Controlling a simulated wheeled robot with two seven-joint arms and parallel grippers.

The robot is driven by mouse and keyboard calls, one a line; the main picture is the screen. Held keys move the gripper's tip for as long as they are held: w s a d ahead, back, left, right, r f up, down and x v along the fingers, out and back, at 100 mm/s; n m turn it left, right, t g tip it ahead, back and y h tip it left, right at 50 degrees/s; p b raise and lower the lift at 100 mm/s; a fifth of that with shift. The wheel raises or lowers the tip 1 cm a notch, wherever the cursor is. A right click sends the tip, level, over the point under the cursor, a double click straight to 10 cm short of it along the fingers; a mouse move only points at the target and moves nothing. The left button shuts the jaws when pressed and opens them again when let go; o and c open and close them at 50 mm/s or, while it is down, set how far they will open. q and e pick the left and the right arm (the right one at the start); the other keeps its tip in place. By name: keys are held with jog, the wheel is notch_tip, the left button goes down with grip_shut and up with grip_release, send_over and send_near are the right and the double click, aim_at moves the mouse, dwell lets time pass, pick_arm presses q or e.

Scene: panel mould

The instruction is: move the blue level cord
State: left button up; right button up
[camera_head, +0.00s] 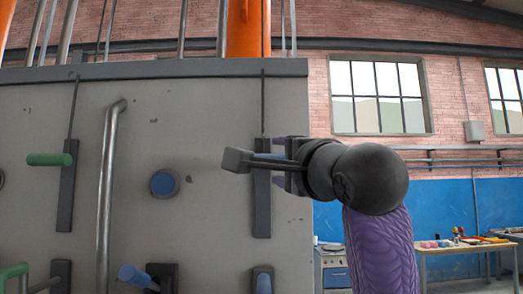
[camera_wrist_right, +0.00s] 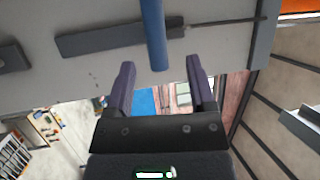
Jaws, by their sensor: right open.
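The blue level cord's handle is a blue rod (camera_wrist_right: 153,35) sticking out from a dark upright bar (camera_head: 262,205) on the grey panel, with a thin dark cord (camera_head: 263,100) running up from the bar. My right gripper (camera_head: 278,165) is at the panel's right edge, in front of this bar. In the right wrist view its two purple fingers (camera_wrist_right: 160,66) are apart, and the rod's free end shows between their tips, touching neither. My left gripper is out of view.
The grey panel (camera_head: 220,115) also bears a green handle (camera_head: 50,159) on another dark bar, a metal pipe (camera_head: 103,190), a round blue knob (camera_head: 164,184) and a lower blue handle (camera_head: 137,277). A table (camera_head: 462,248) stands far right. Space right of the panel looks open.

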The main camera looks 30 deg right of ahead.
aim_at(263, 157)
jog(key=w+p, duration=0.1)
jog(key=w, duration=0.1)
jog(key=w+r+p, duration=0.1)
jog(key=w, duration=0.1)
jog(key=shift+w, duration=0.15)
jog(key=w, duration=0.2)
jog(key=shift+w+d+f+p, duration=0.1)
jog(key=shift+w+p, duration=0.3)
jog(key=shift+s, duration=0.3)
jog(key=shift+w, duration=0.25)
jog(key=c, duration=0.5)
grip_shut()
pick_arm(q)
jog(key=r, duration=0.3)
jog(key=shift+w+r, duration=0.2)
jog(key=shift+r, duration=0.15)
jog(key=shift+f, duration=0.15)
pick_arm(e)
jog(key=shift+f, duration=0.1)
